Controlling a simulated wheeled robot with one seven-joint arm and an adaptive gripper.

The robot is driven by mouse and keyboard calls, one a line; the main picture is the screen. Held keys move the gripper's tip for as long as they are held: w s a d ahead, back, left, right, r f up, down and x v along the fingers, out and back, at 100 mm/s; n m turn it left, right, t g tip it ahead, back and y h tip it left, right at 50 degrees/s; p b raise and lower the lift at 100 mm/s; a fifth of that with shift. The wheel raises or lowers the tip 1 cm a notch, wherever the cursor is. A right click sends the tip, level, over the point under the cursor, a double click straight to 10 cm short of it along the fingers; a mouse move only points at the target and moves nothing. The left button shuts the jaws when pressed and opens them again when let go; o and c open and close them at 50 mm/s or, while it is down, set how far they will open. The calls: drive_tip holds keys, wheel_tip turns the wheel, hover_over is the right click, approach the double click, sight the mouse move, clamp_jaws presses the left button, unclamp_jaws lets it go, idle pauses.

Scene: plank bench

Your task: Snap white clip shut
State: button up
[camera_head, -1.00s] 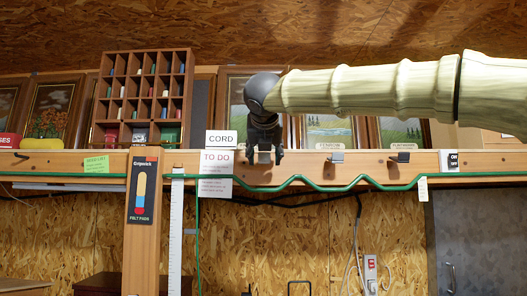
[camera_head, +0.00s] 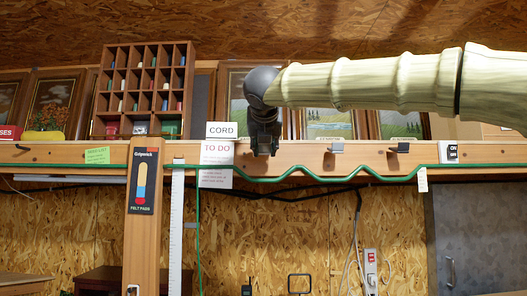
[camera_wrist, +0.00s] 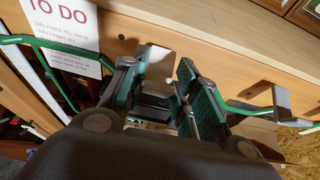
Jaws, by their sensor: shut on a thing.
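The white clip (camera_wrist: 159,62) shows in the wrist view as a pale plate on the wooden rail, between my fingers. A darker part below it is partly hidden by the fingers. My gripper (camera_wrist: 165,95) is shut on the clip, with a green-padded finger on each side. In the head view my gripper (camera_head: 264,145) is at the front of the rail, just right of the TO DO sheet, and hides the clip. The green cord (camera_head: 310,179) runs along the rail and passes the clip's place. Whether the clip's latch is closed cannot be seen.
Two more clips, one grey (camera_head: 337,148) and one dark-topped (camera_head: 400,147), sit on the rail to the right. The CORD card (camera_head: 221,130) and TO DO sheet (camera_head: 215,165) are close on the left. Framed pictures and a wooden cubby shelf (camera_head: 146,90) stand behind.

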drive_tip(key=shift+f+t+b, duration=1.3)
drive_tip(key=shift+t+b, duration=0.3)
drive_tip(key=shift+b, duration=4.15)
drive_tip(key=f+t+b, duration=0.1)
drive_tip(key=t+b, duration=0.1)
drive_tip(key=b, duration=0.6)
drive_tip(key=w+f+t+b, duration=0.1)
drive_tip(key=t+b, duration=0.2)
drive_tip(key=b, duration=0.5)
drive_tip(key=w+f+t+b, duration=0.1)
drive_tip(key=t+b, duration=0.1)
drive_tip(key=b, duration=0.6)
drive_tip(key=shift+w+f+t+b, duration=0.2)
drive_tip(key=shift+f+t+b, duration=0.05)
drive_tip(key=shift+t+b, duration=0.15)
drive_tip(key=b, duration=0.1)
drive_tip(key=t+b, duration=0.1)
drive_tip(key=b, duration=0.1)
drive_tip(key=shift+w+f, duration=0.1)
drive_tip(key=shift+w, duration=0.2)
drive_tip(key=shift+w+t+b, duration=0.15)
drive_tip(key=shift+t+b, duration=0.55)
drive_tip(key=shift+b, duration=0.4)
drive_tip(key=o, duration=1)
